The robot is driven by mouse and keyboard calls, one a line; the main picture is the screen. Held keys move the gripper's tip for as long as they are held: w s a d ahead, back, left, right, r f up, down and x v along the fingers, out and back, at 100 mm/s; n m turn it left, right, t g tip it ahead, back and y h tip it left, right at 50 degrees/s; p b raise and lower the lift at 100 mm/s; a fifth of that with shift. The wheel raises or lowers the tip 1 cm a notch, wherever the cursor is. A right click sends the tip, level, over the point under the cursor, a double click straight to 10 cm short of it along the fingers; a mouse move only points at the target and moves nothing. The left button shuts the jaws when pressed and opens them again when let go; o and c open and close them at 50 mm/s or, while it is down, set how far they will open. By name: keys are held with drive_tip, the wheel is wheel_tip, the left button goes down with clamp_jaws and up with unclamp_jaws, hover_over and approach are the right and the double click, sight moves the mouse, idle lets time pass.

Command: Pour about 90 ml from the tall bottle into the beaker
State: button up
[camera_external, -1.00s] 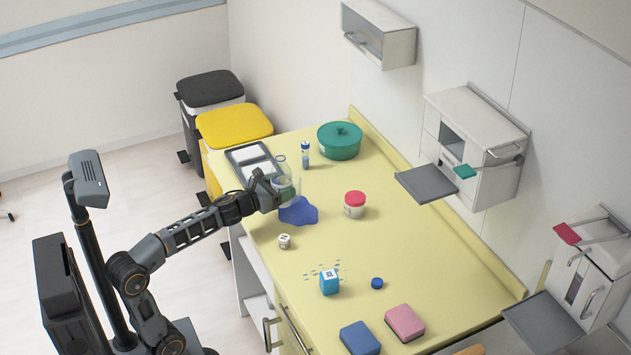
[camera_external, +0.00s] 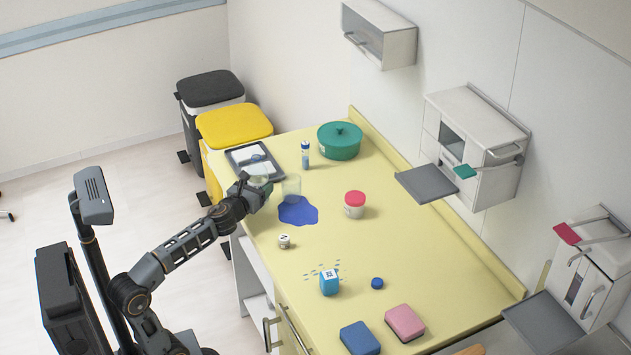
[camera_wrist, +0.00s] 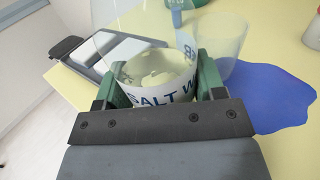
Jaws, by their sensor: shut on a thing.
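My gripper (camera_external: 258,187) is shut on a clear bottle (camera_external: 259,170), held over the left edge of the yellow counter. In the wrist view the bottle (camera_wrist: 158,80) has a white band reading "SALT W", the rest cut off, between green finger pads. It looks about upright; its liquid level is unclear. The clear beaker (camera_external: 291,188) stands on the counter just right of my gripper, apart from it. The beaker also shows in the wrist view (camera_wrist: 222,45), right of the bottle. I cannot make out how much it holds.
A blue puddle (camera_external: 298,211) lies beside the beaker. A grey tray (camera_external: 238,156) is behind my gripper. The counter's right middle is clear.

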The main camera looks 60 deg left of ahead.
drive_tip(key=shift+r, duration=0.15)
